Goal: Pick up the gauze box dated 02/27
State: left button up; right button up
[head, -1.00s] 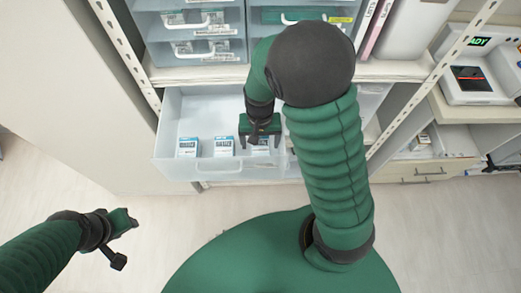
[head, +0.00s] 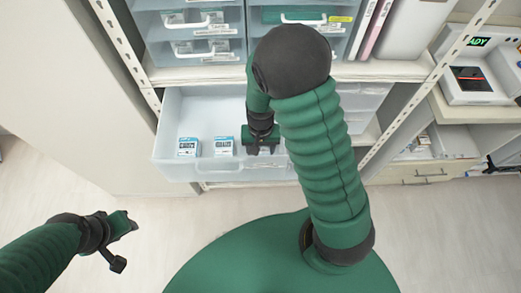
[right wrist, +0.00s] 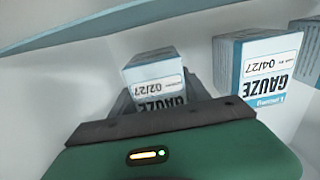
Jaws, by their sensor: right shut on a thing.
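The gauze box dated 02/27 (right wrist: 155,78) is white and blue and shows in the right wrist view between my right gripper's fingers. My right gripper (head: 263,149) is shut on this box inside the open drawer; in the head view the gripper hides the box. A gauze box dated 04/27 (right wrist: 258,75) stands to the right of it in the right wrist view, apart from the fingers. My left gripper (head: 124,240) is away from the drawer at the lower left, and its jaw state is unclear.
The open translucent drawer (head: 225,172) holds two other gauze boxes, one in the middle (head: 223,146) and one at the left (head: 188,147). Shelf bins (head: 198,45) stand above. The floor in front is clear.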

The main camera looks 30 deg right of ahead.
jog(key=c, duration=0.3)
jog(key=shift+r, duration=0.1)
